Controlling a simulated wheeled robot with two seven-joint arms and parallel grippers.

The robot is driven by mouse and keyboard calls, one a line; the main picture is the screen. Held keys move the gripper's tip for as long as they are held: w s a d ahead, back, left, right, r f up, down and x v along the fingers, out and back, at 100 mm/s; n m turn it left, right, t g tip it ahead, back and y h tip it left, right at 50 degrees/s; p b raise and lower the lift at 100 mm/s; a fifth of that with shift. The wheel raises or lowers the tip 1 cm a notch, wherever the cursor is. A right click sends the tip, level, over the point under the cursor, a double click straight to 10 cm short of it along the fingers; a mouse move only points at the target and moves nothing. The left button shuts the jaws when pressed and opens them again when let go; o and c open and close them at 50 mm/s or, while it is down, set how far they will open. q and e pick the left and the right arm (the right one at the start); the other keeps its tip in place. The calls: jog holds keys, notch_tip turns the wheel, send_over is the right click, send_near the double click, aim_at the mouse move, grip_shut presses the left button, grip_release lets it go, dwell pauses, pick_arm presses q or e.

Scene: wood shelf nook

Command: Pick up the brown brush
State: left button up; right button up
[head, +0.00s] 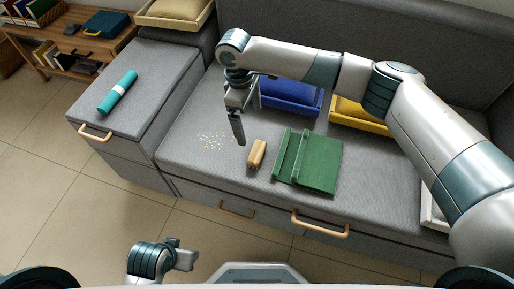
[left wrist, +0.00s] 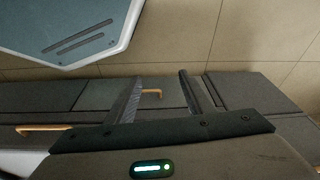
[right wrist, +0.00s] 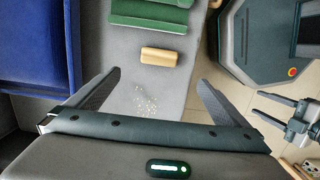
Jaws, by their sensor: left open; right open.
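The brown brush (head: 256,153), a small tan block shape, lies on the grey bench cushion just left of a green dustpan-like piece. It also shows in the right wrist view (right wrist: 159,57), beyond the fingers and roughly centred between them. My right gripper (head: 239,140) is open and empty, above the cushion a little left of the brush in the head view. Its spread fingers show in the right wrist view (right wrist: 160,80). My left gripper (head: 182,258) is low at the front, over the floor and away from the brush. It is open and empty in the left wrist view (left wrist: 160,78).
The green piece (head: 318,165) lies right of the brush. Pale crumbs (head: 213,140) are scattered to its left. A blue bin (head: 290,97) and a yellow bin (head: 361,117) stand behind. A teal roll (head: 118,92) lies on the left cabinet. Drawer handles (head: 320,226) jut from the bench front.

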jog(key=shift+s, duration=0.15)
send_near(257, 151)
jog(key=f, duration=0.5)
jog(key=shift+s+d+b, duration=0.15)
jog(key=shift+s+b, duration=0.05)
jog(key=shift+b, duration=0.15)
jog(key=shift+d+f, duration=0.25)
jog(key=shift+f, duration=1.05)
jog(key=shift+d+f, duration=0.2)
jog(key=shift+f, duration=1.1)
jog(key=shift+c, duration=0.6)
jog(key=c, duration=1.1)
